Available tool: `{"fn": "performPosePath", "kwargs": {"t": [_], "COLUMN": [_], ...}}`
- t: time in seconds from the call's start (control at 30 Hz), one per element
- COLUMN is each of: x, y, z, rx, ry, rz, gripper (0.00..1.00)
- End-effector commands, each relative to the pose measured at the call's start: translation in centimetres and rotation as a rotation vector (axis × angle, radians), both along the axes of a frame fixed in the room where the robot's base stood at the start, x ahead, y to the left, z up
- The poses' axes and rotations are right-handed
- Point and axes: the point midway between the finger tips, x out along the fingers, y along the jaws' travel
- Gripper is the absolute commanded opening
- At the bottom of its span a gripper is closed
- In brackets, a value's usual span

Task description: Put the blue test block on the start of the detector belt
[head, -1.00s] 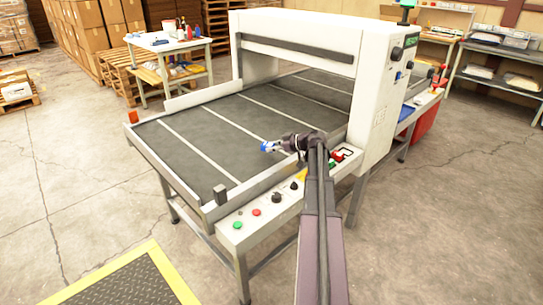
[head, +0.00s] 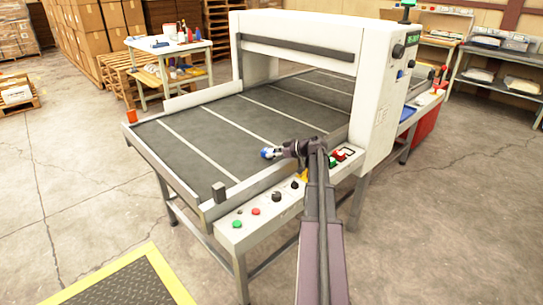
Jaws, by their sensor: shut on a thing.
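The detector belt (head: 185,165) is dark grey with pale cross lines and runs under a white arch (head: 300,50). My arm reaches in from the bottom over the control panel side. My gripper (head: 272,153) is over the near part of the belt, shut on the small blue test block (head: 265,154). The block sits at the gripper's tip and shows only in part. I cannot tell whether it touches the belt or is held just above it.
The control panel (head: 256,222) has green, red and black buttons along the near side rail. A white side table (head: 150,45) with bottles stands behind. The belt's left part is clear.

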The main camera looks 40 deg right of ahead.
Motion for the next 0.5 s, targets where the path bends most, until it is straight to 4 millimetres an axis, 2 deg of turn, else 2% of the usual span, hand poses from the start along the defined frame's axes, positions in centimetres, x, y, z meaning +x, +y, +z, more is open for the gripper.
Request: {"fn": "performPosePath", "kwargs": {"t": [0.3,0.33,0.4,0.43,0.5], "x": [-0.01,-0.01,-0.01,-0.01,-0.01], "y": [-0.02,-0.02,-0.02,-0.02,-0.02], "z": [-0.44,-0.31,-0.28,-0.28,-0.28], "rx": [0.000,0.000,0.000,0.000,0.000], "ry": [0.000,0.000,0.000,0.000,0.000], "rz": [0.000,0.000,0.000,0.000,0.000], "gripper": [0.03,0.59,0.80,0.85,0.85]}}
